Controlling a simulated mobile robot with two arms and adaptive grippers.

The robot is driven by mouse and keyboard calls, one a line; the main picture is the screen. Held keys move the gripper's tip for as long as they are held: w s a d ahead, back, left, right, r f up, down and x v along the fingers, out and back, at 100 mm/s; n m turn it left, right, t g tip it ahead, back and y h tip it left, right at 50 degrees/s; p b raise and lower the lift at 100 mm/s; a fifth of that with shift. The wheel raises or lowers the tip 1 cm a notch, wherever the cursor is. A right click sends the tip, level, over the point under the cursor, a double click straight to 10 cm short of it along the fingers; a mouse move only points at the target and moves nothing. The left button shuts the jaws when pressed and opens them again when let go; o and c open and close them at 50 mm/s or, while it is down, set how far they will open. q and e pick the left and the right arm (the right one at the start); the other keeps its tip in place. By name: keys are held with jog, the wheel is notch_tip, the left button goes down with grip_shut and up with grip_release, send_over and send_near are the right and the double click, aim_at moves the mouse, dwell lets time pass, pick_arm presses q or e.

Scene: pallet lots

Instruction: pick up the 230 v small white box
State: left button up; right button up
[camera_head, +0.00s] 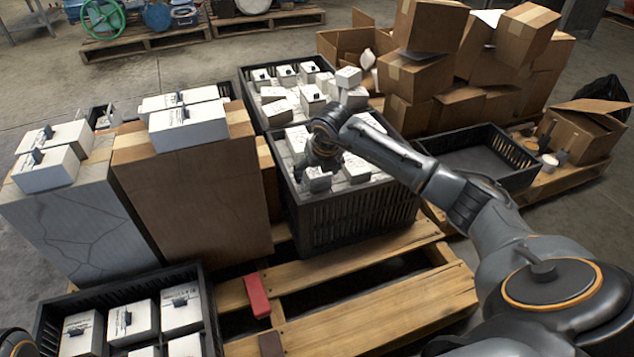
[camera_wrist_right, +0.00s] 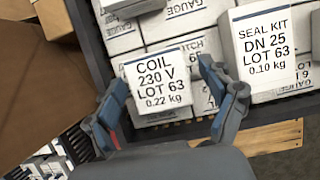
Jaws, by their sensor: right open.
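The small white box labelled COIL 230 V LOT 63 0.22 kg (camera_wrist_right: 158,88) shows in the right wrist view, its label facing the camera. My right gripper (camera_wrist_right: 162,74) is open, with one finger on each side of this box; I cannot tell whether they touch it. In the head view my right gripper (camera_head: 320,158) is over the near left part of a black crate (camera_head: 352,222), just above a small white box (camera_head: 316,181) that appears to be the same one. The gripper partly hides the boxes there. My left gripper is out of view.
A white SEAL KIT DN 25 box (camera_wrist_right: 264,45) stands close right of the coil box. GAUGE boxes lie behind. A tall brown carton (camera_head: 190,180) stands left of the crate. An empty black crate (camera_head: 480,158) is to the right. Bare pallet slats (camera_head: 375,315) lie in front.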

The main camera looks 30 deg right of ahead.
jog(key=shift+w+f, duration=0.15)
jog(key=shift+f, duration=0.1)
jog(key=c, duration=1.4)
jog(key=shift+r, duration=0.15)
